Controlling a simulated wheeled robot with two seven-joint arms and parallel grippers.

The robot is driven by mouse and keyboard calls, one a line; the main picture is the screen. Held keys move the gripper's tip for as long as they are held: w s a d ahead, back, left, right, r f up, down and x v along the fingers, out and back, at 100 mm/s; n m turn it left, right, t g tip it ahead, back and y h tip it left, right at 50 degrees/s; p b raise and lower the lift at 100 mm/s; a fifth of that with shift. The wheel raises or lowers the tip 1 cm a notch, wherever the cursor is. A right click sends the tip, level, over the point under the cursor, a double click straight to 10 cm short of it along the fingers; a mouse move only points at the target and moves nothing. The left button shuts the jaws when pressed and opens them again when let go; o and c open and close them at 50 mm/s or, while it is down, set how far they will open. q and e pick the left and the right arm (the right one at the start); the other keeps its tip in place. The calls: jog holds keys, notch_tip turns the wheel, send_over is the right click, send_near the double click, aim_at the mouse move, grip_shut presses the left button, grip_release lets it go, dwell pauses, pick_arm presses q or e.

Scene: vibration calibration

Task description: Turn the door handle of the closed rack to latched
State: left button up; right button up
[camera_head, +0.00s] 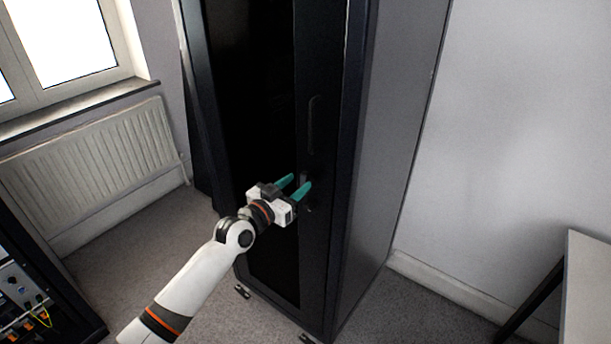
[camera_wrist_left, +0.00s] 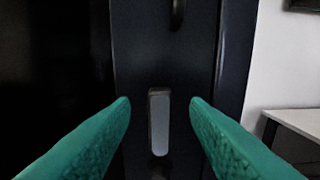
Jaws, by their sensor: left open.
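The black rack (camera_head: 360,180) stands in the middle of the head view with its door shut. A curved pull bar (camera_head: 314,125) is on the door's right side. In the left wrist view the door handle (camera_wrist_left: 159,121) is a grey, upright, rounded lever on the dark door frame. My left gripper (camera_head: 298,185) is open in front of the door, below the pull bar. Its green fingertips (camera_wrist_left: 160,103) stand on either side of the handle, apart from it in the picture. The gripper hides most of the handle in the head view. My right gripper is not in view.
A white radiator (camera_head: 95,170) is under the window at the left. An equipment cabinet (camera_head: 35,285) with cables stands at the lower left. A table (camera_head: 590,280) is at the right edge. Carpet (camera_head: 165,260) is clear left of the rack.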

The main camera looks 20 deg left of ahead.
aim_at(303, 178)
pick_arm(q)
jog(key=shift+x, duration=2.3)
jog(key=shift+c, duration=0.2)
grip_shut()
